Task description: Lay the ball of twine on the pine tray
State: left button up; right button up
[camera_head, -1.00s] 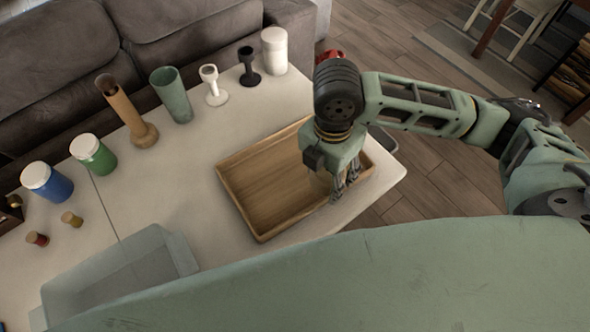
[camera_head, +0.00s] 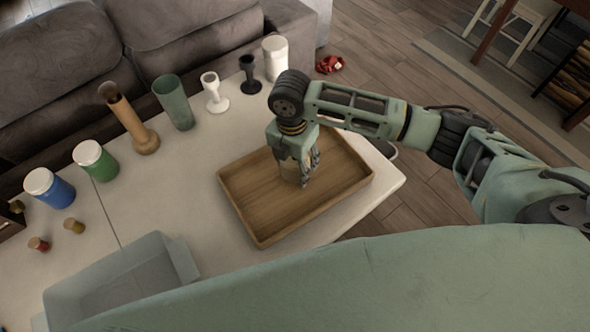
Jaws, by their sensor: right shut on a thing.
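The pine tray (camera_head: 262,225) is a shallow wooden tray on the white table. My right gripper (camera_head: 305,178) is over the middle of the tray, fingers pointing down. It is shut on a tan ball of twine (camera_head: 289,171), which is partly hidden by the fingers. The twine is at or just above the tray floor; I cannot tell whether it touches. My left gripper is not in view.
Behind the tray stand a white canister (camera_head: 275,57), a black goblet (camera_head: 250,75), a white goblet (camera_head: 215,92), a green cup (camera_head: 173,101) and a wooden vase (camera_head: 131,120). A grey bin (camera_head: 120,280), blue jar (camera_head: 49,188) and green jar (camera_head: 96,161) are left. Two small spools lie nearby.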

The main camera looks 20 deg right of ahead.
notch_tip(320, 180, down, 3)
jog(key=shift+f, duration=0.3)
jog(key=o, duration=1.2)
jog(key=shift+f, duration=0.15)
jog(key=r, duration=0.8)
jog(key=r+b, duration=0.1)
jog(key=r, duration=0.3)
jog(key=shift+w+a+r, duration=0.1)
jog(key=shift+w+r, duration=0.1)
jog(key=shift+w, duration=0.05)
jog(key=shift+f, duration=0.1)
